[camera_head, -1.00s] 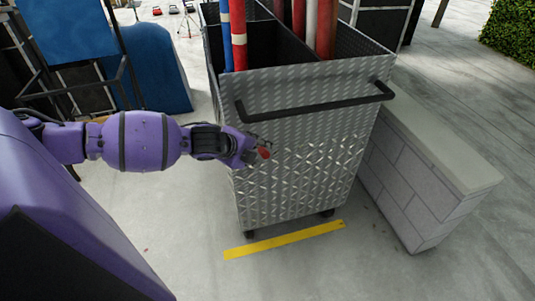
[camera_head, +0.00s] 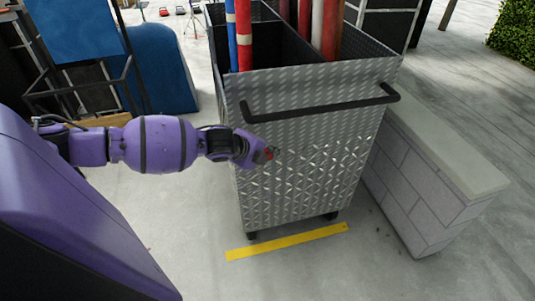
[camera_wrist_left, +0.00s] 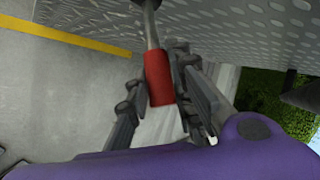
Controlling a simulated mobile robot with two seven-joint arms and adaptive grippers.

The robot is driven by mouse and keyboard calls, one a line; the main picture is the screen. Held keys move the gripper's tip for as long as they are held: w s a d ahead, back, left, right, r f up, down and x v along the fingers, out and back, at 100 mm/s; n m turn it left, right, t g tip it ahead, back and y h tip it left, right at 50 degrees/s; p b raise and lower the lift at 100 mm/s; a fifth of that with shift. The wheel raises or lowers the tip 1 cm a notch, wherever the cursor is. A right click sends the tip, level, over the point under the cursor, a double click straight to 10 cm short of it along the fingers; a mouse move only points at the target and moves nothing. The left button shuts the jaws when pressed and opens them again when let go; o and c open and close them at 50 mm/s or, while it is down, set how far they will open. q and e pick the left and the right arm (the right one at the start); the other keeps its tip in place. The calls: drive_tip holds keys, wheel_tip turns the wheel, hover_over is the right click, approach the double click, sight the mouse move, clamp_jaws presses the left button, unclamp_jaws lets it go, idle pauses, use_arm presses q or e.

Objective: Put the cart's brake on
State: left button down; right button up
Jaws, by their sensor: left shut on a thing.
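The cart (camera_head: 305,170) is a grey diamond-plate box with a black push handle (camera_head: 320,105) across its near face. The brake lever is a metal rod with a red grip (camera_wrist_left: 159,78), seen in the left wrist view; the red also shows in the head view (camera_head: 269,153). My left gripper (camera_wrist_left: 162,90) is shut on the red grip, one finger on each side of it, close to the cart's near face. The rod runs from the grip toward the cart plate. My right gripper is not in view.
A yellow floor strip (camera_head: 287,241) lies in front of the cart's wheels. A low grey block wall (camera_head: 425,185) stands close to the cart's right side. Red, white and blue poles stand in the cart. A blue panel (camera_head: 158,68) is at the back left.

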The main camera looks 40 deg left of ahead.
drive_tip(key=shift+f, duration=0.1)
